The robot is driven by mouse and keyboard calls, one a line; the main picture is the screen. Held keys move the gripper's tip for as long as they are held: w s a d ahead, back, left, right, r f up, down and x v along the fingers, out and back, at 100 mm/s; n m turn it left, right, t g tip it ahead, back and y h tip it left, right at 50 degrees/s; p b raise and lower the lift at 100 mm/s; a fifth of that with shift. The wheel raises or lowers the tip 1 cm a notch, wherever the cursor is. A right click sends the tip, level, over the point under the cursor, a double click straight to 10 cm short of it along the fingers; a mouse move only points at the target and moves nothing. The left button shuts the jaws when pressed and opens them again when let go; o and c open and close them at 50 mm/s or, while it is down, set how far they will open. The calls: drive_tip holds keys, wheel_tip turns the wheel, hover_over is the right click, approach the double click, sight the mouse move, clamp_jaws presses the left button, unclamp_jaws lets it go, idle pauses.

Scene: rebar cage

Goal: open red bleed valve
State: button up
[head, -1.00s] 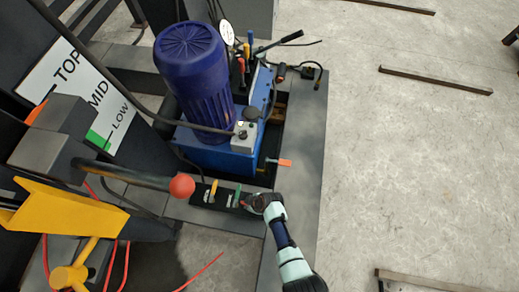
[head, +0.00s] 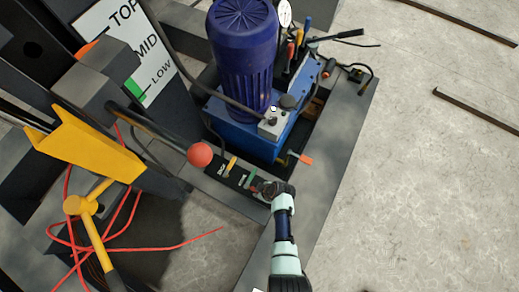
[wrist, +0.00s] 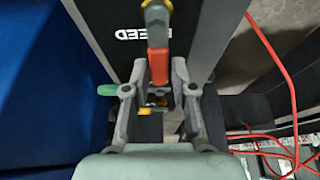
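The red bleed valve handle (wrist: 159,65) stands between my gripper's fingertips in the wrist view, beside lettering that reads as part of "BLEED". In the head view my gripper (head: 268,189) is at the right end of the dark valve block (head: 228,180) and hides most of the red handle. A green handle (head: 249,178) and a yellow handle (head: 231,165) stand on the block to its left. The green handle (wrist: 107,90) also shows in the wrist view.
A blue pump motor (head: 243,60) stands behind the block. A lever with a red ball (head: 199,155) reaches in close at the left. An orange-tipped lever (head: 304,159) is just behind my gripper. Red hoses (head: 150,248) lie at lower left. Open floor lies right.

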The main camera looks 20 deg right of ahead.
drive_tip(key=shift+o, duration=1)
drive_tip(key=v, duration=1.2)
